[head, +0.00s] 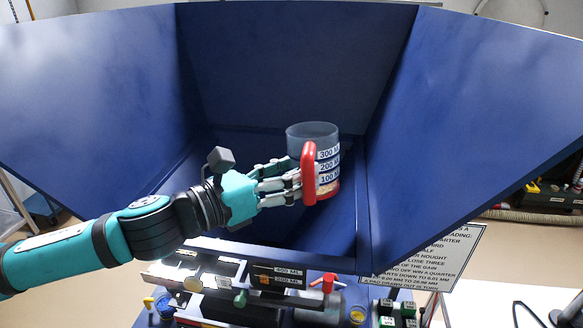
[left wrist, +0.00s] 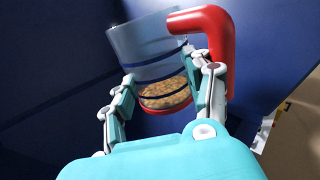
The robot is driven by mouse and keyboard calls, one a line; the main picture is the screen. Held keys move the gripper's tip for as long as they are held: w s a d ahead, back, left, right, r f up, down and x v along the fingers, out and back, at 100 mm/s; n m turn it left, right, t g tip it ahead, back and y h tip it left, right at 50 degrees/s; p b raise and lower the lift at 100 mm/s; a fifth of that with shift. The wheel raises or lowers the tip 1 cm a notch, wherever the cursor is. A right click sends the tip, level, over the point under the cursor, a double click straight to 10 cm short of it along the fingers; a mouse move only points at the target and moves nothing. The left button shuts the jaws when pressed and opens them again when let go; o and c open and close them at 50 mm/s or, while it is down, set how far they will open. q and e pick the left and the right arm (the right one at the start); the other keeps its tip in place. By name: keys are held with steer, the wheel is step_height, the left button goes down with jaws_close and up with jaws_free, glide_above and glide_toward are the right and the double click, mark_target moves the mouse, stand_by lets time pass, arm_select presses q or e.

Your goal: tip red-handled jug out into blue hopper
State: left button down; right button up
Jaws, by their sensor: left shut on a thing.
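The red-handled jug (head: 326,150) is a clear graduated vessel with a red handle and red base. It is held upright or nearly so over the open mouth of the blue hopper (head: 300,50). In the left wrist view the jug (left wrist: 148,48) has tan granular contents in its lower part. My right gripper is in neither view.
The hopper's sloping walls rise around the jug on the left, back and right. Below its front edge is a bench with labelled blocks (head: 287,276), small cups (head: 357,314) and a red-handled part (head: 328,282). A printed sign (head: 440,255) stands at the right.

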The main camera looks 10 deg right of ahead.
arm_select(q)
steer(key=shift+w+a+f+n+t+p, duration=0.25)
steer(key=shift+n+p, duration=1.1)
steer(key=shift+n, duration=2.65)
steer(key=shift+w+a+r+n+p, duration=0.4)
steer(key=shift+n+p, duration=0.95)
steer(key=shift+n, duration=2.65)
steer(key=shift+w+a+f+n+t+p, duration=0.35)
steer(key=shift+n+p, duration=1)
steer(key=shift+n, duration=2.65)
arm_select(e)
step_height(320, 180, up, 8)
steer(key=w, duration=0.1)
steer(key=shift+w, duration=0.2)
